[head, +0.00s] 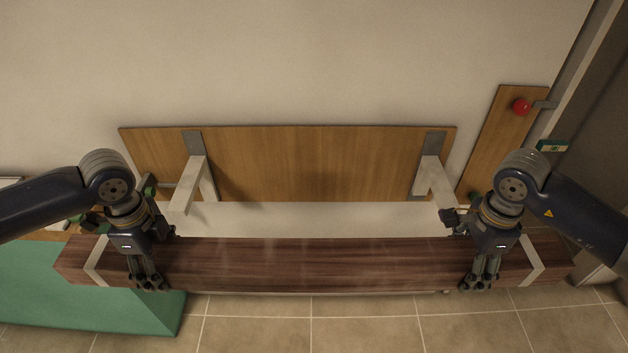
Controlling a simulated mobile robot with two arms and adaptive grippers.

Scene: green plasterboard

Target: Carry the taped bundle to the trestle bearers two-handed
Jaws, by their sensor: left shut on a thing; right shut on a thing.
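The taped bundle (312,265) is a long dark brown wooden length, lying across the lower part of the head view, with a pale tape band near each end. My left gripper (148,260) is shut on it just inside the left band. My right gripper (479,262) is shut on it just inside the right band. The bundle looks about level. Two pale bearers, left (192,187) and right (437,183), jut from a wooden panel beyond the bundle. The bundle appears nearer to me than both and apart from them. Its underside is hidden.
The wooden panel (300,160) stands against a plain wall. A white surface (310,218) lies behind the bundle, partly hidden by it. A green block (60,295) is at lower left. A red knob (521,106) is on a board at right. Tiled floor (370,325) is clear in front.

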